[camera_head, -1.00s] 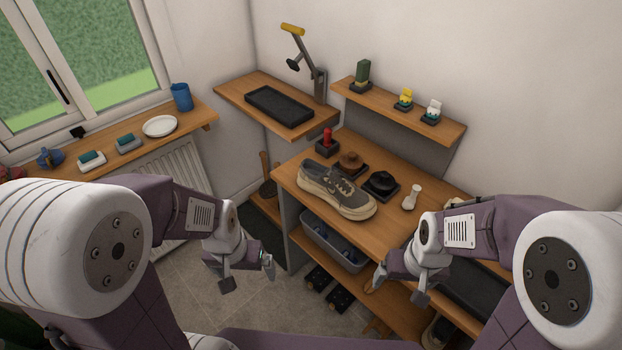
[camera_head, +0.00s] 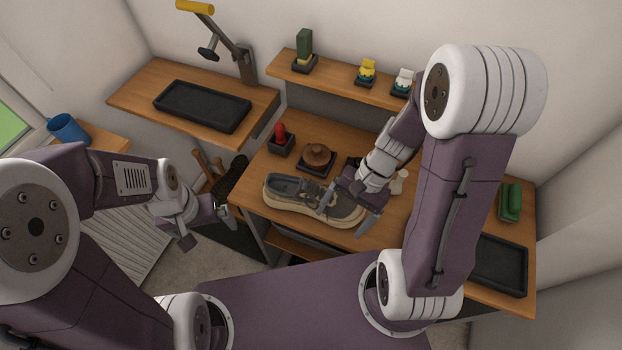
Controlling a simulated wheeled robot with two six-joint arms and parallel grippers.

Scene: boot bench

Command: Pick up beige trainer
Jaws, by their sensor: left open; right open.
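The beige trainer (camera_head: 288,193), with a grey upper and a cream sole, stands upright on the wooden bench (camera_head: 262,165). Its heel end is to the left and its toe to the right. My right gripper (camera_head: 347,212) is open over the toe end, its fingers reaching down around that part of the shoe. The fingers and wrist hide part of the toe, and I cannot tell whether they touch it. My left gripper (camera_head: 204,224) is open and empty, off the bench to the left of the trainer.
Behind the trainer are a red-topped item (camera_head: 281,140) and a brown brush (camera_head: 318,155) on black stands. A black tray (camera_head: 203,106) lies on the left shelf. A green item (camera_head: 510,202) and another black tray (camera_head: 497,263) are at the right. My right arm covers the bench's middle right.

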